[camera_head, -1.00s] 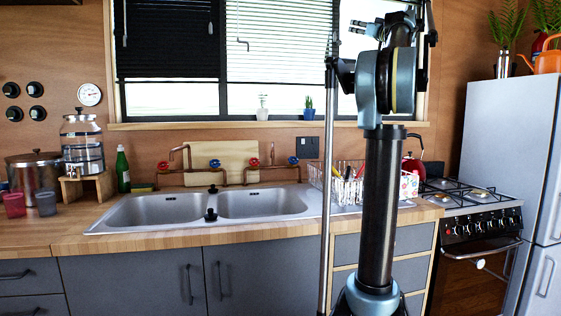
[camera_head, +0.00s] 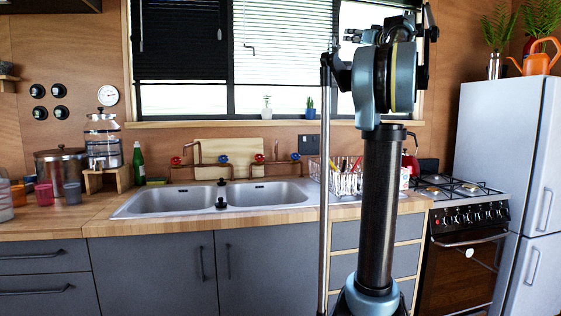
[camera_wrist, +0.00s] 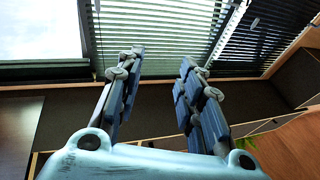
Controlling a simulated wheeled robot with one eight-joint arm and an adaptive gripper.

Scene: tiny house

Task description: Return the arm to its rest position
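My gripper (camera_wrist: 155,88) shows in the wrist view with two blue-padded fingers spread apart and nothing between them. It is open. In the head view my arm stands upright at right of centre, folded at the top. The gripper's fingers (camera_head: 352,35) show small there, pointing left in front of the window, clear of any surface. The far side of the gripper is hidden by my arm.
A counter (camera_head: 70,222) with a double sink (camera_head: 165,200) runs along the wall. A wire dish rack (camera_head: 345,180), stove (camera_head: 460,205) and white fridge (camera_head: 500,140) stand to the right. A window with blinds (camera_head: 285,50) is behind. Left counter holds a pot (camera_head: 60,168) and dispenser (camera_head: 103,140).

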